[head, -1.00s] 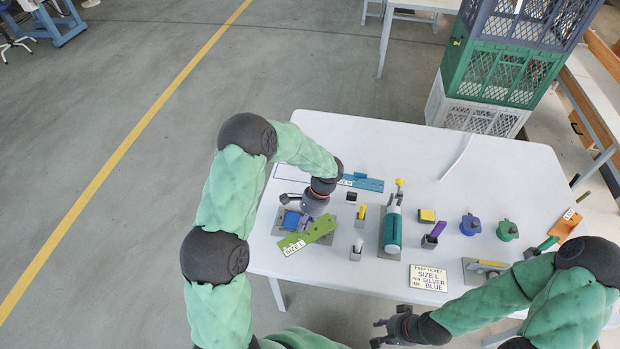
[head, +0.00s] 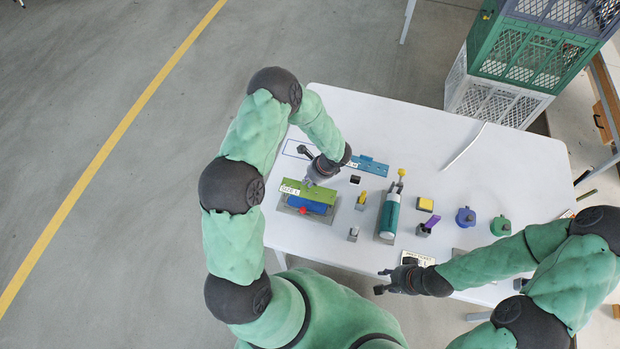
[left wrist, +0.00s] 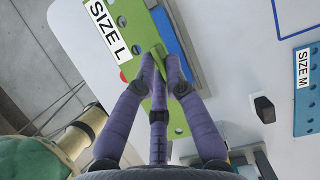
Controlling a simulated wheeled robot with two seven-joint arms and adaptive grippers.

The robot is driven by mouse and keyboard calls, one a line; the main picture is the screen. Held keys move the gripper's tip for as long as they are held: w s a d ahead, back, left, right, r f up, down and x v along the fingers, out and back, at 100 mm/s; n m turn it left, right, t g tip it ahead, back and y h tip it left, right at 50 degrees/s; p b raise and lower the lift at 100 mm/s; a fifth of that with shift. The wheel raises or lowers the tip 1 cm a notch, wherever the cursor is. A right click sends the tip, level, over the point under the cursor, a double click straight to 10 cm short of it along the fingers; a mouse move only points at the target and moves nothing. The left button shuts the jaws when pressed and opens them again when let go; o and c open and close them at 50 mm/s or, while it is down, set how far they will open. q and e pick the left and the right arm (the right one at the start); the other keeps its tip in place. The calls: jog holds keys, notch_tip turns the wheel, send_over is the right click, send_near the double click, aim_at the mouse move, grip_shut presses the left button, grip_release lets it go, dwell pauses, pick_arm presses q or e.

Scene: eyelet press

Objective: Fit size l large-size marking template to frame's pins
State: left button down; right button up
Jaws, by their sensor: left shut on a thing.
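The green SIZE L template (head: 325,191) is held by my left gripper (head: 316,177) over the back part of the blue frame (head: 307,205) on its grey base. My left gripper is shut on the template; in the left wrist view its purple fingers (left wrist: 160,68) pinch a raised green tab on the template (left wrist: 136,32). The template runs roughly parallel to the frame. Its pins cannot be made out, and I cannot tell whether the template touches the frame. A small red part (head: 303,211) shows at the frame's front. My right gripper (head: 382,281) is open and empty near the table's front edge.
The blue SIZE M template (head: 371,167) lies behind; it also shows in the left wrist view (left wrist: 306,88). A teal tool (head: 389,216), small holders, a yellow block (head: 425,204), and blue (head: 465,217) and green pots (head: 500,226) stand to the right.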

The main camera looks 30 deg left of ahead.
aim_at(310, 189)
pick_arm(q)
jog(key=shift+f+b, duration=0.2)
jog(key=shift+b, duration=0.3)
notch_tip(310, 189, down, 5)
jog(key=b, duration=0.5)
jog(key=shift+f, duration=0.2)
jog(key=shift+b, duration=0.8)
dwell(1.4)
jog(key=shift+f+b, duration=0.4)
jog(key=shift+b, duration=0.1)
jog(key=shift+b, duration=0.65)
dwell(1.9)
jog(key=shift+f+b, duration=0.85)
jog(key=shift+f, duration=0.1)
dwell(0.4)
